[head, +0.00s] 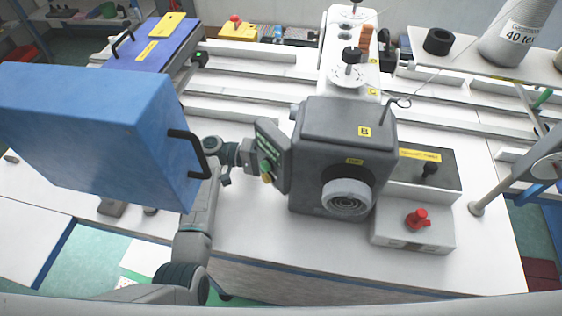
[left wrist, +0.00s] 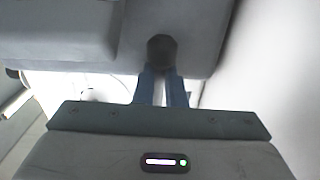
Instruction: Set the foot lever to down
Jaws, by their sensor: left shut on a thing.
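The grey sewing machine head (head: 345,130), marked B, stands on the white table with its round handwheel facing me. The lever's shaft and angle cannot be made out. My right gripper is not in view.
A large blue box (head: 90,130) with a black handle is at the left. A red knob (head: 418,218) and a black knob (head: 430,169) are right of the head. A thread stand (head: 490,65) is at upper right.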

